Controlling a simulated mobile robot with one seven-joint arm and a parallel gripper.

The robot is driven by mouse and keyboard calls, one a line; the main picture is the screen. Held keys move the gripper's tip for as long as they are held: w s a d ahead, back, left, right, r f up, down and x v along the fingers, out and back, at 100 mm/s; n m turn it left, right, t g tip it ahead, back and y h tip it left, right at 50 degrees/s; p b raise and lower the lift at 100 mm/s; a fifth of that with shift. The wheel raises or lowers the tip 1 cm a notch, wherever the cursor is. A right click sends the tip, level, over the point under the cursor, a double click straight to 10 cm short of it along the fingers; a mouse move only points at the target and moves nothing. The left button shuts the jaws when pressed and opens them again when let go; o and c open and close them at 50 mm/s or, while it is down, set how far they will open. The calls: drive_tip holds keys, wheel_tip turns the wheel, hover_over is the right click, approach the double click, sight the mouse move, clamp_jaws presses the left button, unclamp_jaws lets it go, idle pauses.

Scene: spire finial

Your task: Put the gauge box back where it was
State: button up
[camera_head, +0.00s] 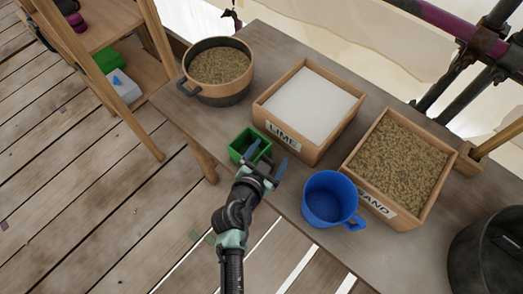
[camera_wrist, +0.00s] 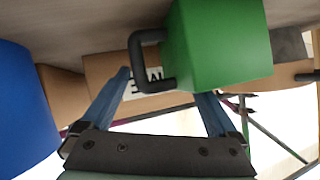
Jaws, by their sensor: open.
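The gauge box is a green open-topped box (camera_head: 239,147) on the table, in front of the LIME box, near the table's front edge. In the wrist view the green box (camera_wrist: 222,45) fills the upper middle, with a dark handle (camera_wrist: 139,62) on its left side. My gripper (camera_head: 267,157) is open at the box's right side. One blue finger overlaps the box in the head view; the other is to its right. In the wrist view my gripper (camera_wrist: 165,85) has the handle between its fingers in the picture; I cannot tell whether they touch it.
The wooden LIME box (camera_head: 311,98) and SAND box (camera_head: 400,160) stand on the table (camera_head: 190,120). A blue mug (camera_head: 329,200) is right of my gripper. A pot (camera_head: 219,70) stands at the back left, a dark bucket (camera_head: 490,255) at the right. A shelf (camera_head: 140,72) holds green and white items.

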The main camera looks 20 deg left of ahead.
drive_tip(key=b+v, duration=0.1)
drive_tip(key=v, duration=1.1)
drive_tip(key=shift+r, duration=0.1)
drive_tip(key=w+d+r+t, duration=0.15)
drive_tip(key=w+r, duration=0.35)
drive_tip(key=r, duration=0.6)
drive_tip(key=w+d+r+t, duration=0.1)
drive_tip(key=w+r+t, duration=0.3)
drive_tip(key=r, duration=0.7)
drive_tip(key=w+d+r+t, duration=0.2)
drive_tip(key=w+r, duration=0.3)
drive_tip(key=r, duration=0.6)
drive_tip(key=s+d+r+n+t, duration=0.1)
drive_tip(key=s+d+r+t, duration=0.1)
drive_tip(key=r, duration=0.7)
drive_tip(key=s+d+r+n+t, duration=0.1)
drive_tip(key=s+d+r+t, duration=0.1)
drive_tip(key=r, duration=0.8)
drive_tip(key=s+d+r+n+t, duration=0.1)
drive_tip(key=s+d+r+t, duration=0.1)
drive_tip(key=s+r, duration=0.4)
wheel_tip(320, 180, up, 4)
drive_tip(key=shift+d+f+n+t, duration=0.15)
drive_tip(key=shift+d+n+t, duration=0.2)
drive_tip(key=shift+t, duration=0.4)
drive_tip(key=shift+a, duration=0.1)
